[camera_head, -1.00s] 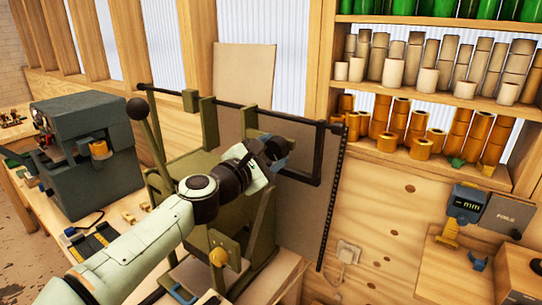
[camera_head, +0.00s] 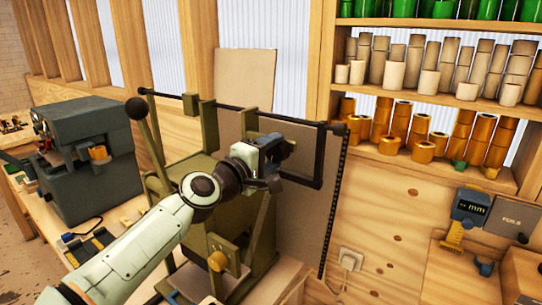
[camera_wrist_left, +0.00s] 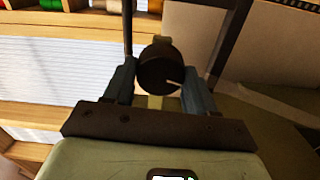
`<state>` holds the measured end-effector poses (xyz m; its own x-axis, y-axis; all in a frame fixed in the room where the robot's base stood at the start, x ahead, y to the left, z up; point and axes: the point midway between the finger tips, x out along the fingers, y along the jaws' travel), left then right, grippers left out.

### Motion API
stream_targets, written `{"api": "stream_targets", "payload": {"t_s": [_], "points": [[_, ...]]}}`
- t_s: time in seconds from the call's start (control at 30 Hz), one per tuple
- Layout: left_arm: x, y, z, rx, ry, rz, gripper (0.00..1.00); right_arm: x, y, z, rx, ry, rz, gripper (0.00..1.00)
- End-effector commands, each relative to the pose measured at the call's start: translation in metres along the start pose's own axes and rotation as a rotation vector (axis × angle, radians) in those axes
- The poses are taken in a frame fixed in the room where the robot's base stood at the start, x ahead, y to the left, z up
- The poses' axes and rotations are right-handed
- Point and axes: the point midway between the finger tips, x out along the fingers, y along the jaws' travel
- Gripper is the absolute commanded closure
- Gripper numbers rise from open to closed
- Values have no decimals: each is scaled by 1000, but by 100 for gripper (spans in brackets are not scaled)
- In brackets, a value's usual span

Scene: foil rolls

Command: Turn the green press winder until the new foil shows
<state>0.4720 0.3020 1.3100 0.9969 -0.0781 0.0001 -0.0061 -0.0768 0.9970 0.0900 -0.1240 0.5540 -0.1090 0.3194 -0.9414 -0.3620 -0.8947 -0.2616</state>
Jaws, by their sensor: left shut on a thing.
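The olive-green press (camera_head: 193,166) stands in the middle of the head view, with a dark upright frame on its right side. My left gripper (camera_head: 272,152) is at the upper right of this press and covers the winder in the head view. In the left wrist view, the winder (camera_wrist_left: 158,66) is a round black knob with a pale mark pointing to the right. The blue-grey fingers of my left gripper (camera_wrist_left: 159,80) are shut on it from both sides. No foil can be made out at the winder. My right gripper is not in view.
A grey-green machine (camera_head: 92,165) stands at the left, close to my arm. A lever with a black ball (camera_head: 137,108) rises on the press's left. Shelves hold orange rolls (camera_head: 400,120) at the right.

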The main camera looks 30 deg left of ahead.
Motion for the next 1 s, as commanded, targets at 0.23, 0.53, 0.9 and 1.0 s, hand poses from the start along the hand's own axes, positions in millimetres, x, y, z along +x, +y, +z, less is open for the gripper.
{"api": "stream_targets", "payload": {"t_s": [0.23,0.53,0.9,1.0], "points": [[0,0,0,78,0,1,74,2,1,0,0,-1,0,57],[0,0,0,100,0,0,74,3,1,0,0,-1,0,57],[0,0,0,98,0,0,18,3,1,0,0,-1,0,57],[0,0,0,98,0,0,18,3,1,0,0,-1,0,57]]}}
